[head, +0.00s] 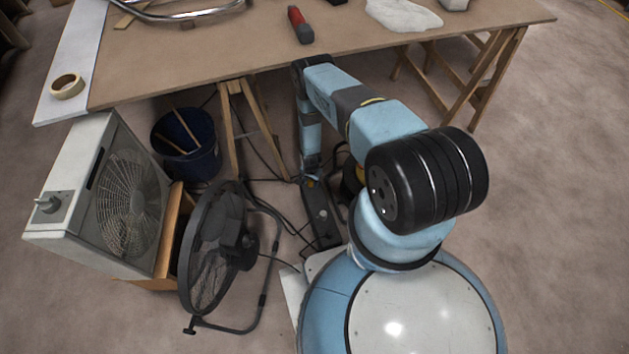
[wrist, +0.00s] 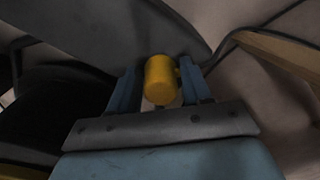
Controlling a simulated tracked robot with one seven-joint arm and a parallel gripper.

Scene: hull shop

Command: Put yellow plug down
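The yellow plug (wrist: 160,80) is a short cylinder between the two blue fingers of my gripper (wrist: 160,85) in the wrist view. The fingers look closed on its sides, with its round end facing the camera. Behind it is a dark grey surface. In the head view my gripper (head: 311,170) points down under the table's front edge, just above the far end of a long black power strip (head: 322,218) on the floor. A small orange-yellow spot shows at the fingertips there, too small to make out clearly. Whether the plug touches anything below is hidden.
A wooden table (head: 200,55) on trestles stands over the arm's reach. Dark cables lie around the strip. The floor at right is clear.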

